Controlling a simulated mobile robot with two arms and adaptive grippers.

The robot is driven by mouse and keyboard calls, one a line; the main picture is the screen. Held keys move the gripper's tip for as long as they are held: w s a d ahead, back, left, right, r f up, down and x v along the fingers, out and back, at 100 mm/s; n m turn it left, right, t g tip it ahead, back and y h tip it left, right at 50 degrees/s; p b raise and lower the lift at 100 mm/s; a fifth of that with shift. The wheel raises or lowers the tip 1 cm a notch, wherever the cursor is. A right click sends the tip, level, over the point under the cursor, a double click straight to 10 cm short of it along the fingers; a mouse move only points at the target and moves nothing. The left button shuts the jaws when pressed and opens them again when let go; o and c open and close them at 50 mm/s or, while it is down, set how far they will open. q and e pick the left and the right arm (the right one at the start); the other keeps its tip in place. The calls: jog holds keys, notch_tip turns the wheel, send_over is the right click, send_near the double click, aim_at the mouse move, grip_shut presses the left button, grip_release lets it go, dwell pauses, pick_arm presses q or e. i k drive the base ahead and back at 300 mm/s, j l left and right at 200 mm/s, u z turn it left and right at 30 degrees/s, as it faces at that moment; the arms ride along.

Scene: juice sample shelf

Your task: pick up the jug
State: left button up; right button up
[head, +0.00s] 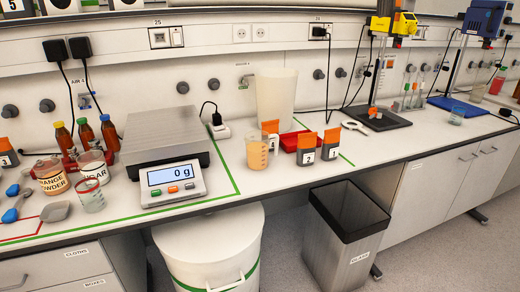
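A large cream-white jug (277,99) stands upright on the bench against the back wall, right of the scale. A handle or spout part shows at its upper left. Its lower front is partly hidden by small containers and a clear cup of orange liquid (257,153). Neither my left nor my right gripper is in view.
A scale (172,184) reading 0 g stands left of the jug. Numbered orange-topped containers (306,148) and a red tray (291,141) are close in front. Bottles and jars crowd the left. Bins (212,250) stand below the bench. Clear bench lies right of the containers.

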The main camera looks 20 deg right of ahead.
aim_at(258, 142)
jog(key=i+l, duration=0.1)
jog(key=l, duration=0.45)
jog(key=i+l, duration=0.15)
jog(key=l, duration=0.4)
jog(key=i+l, duration=0.1)
jog(key=l, duration=0.4)
jog(key=i+l+u, duration=0.1)
jog(key=l, duration=0.45)
